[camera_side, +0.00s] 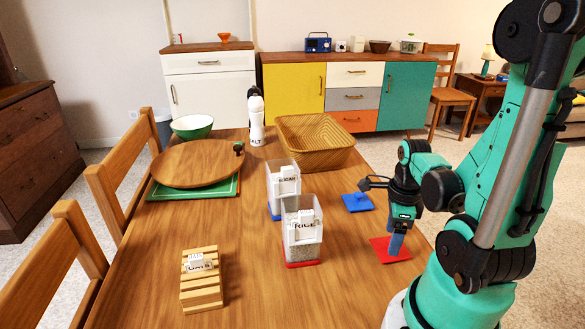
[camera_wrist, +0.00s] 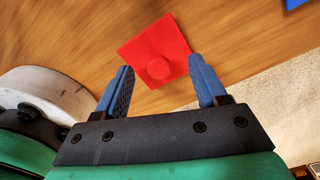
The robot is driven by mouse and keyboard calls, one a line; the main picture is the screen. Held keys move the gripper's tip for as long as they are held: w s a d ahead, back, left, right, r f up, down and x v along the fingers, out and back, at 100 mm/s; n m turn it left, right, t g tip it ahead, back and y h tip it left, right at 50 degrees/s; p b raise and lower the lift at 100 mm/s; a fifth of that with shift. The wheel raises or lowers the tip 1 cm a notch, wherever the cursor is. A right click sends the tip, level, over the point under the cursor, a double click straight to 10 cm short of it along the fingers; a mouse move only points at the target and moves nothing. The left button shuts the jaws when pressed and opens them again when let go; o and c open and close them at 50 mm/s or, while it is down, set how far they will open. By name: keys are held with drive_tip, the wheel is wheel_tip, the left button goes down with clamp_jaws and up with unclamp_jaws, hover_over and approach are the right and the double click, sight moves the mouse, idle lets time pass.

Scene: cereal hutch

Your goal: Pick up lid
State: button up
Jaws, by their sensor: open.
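A red square lid (camera_side: 380,246) with a round knob lies flat on the table near its right edge. In the wrist view the red lid (camera_wrist: 150,45) shows whole, its knob just ahead of the gap between the fingertips. My gripper (camera_side: 397,243) points down over the red lid, open, with its blue fingers apart and nothing between them. In the side view the fingers hide part of the lid and its knob; contact cannot be told. A blue square lid (camera_side: 357,203) lies behind it. The clear RICE container (camera_side: 302,235) with a red base stands open to the left.
A clear SUGAR container (camera_side: 284,185) stands behind RICE. A wicker basket (camera_side: 315,143), salt bottle (camera_side: 256,120), round wooden board (camera_side: 197,165) and green bowl (camera_side: 192,127) are farther back. The front middle is clear.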

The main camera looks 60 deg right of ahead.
drive_tip(key=shift+f, duration=0.45)
drive_tip(key=shift+c, duration=0.2)
clamp_jaws()
